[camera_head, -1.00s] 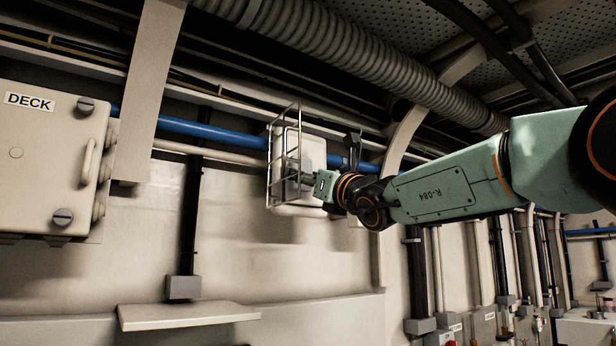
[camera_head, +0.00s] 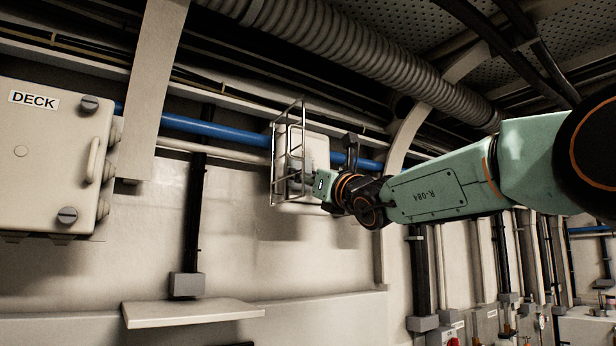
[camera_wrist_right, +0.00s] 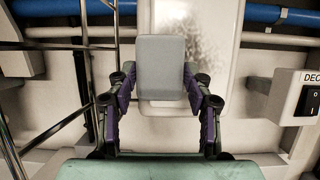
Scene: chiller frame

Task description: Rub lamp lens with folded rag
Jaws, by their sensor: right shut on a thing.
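The lamp (camera_head: 318,155) is a pale box on the wall with a wire guard (camera_head: 288,120) standing in front of its left part. In the right wrist view its pale lens (camera_wrist_right: 220,75) has a dark speckled smudge near the top. My right gripper (camera_head: 303,182) is at the lamp's lower front, beside the guard. In the right wrist view its fingers (camera_wrist_right: 160,90) are shut on the grey folded rag (camera_wrist_right: 160,62). The rag lies in front of the lens and hides part of it; I cannot tell whether it touches. My left gripper is not in view.
Guard bars (camera_wrist_right: 108,60) run close to the left of the fingers. A DECK switch box (camera_wrist_right: 300,105) is at the right of the wrist view. A blue pipe (camera_head: 225,132) runs behind the lamp. A large DECK box (camera_head: 50,160) and a shelf (camera_head: 190,312) are at left.

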